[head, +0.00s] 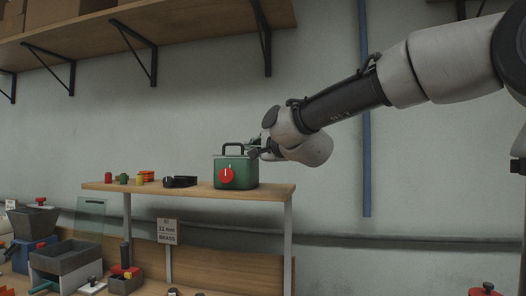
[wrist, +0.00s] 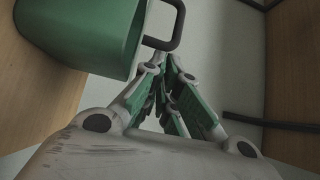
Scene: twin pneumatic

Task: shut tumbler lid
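The green tumbler (head: 243,174) stands on the wooden shelf board, with a red knob (head: 227,176) on its front. A black handle (head: 233,146) stands up from its top; a thin pale line runs along the top edge. Whether the lid sits fully down is hard to tell. My gripper (head: 256,148) is at the tumbler's upper right edge. In the wrist view, the tumbler's green wall (wrist: 80,35) fills the upper left, and the handle (wrist: 178,25) lies just beyond my fingertips (wrist: 170,66). The fingers converge to nearly touching tips and seem empty; contact with the handle is unclear.
Small red, green and yellow pieces (head: 124,179) and a black tray (head: 180,182) sit left of the tumbler on the raised board (head: 270,192). A high wall shelf (head: 150,22) with black brackets is above. Bins and a sign (head: 167,231) stand below.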

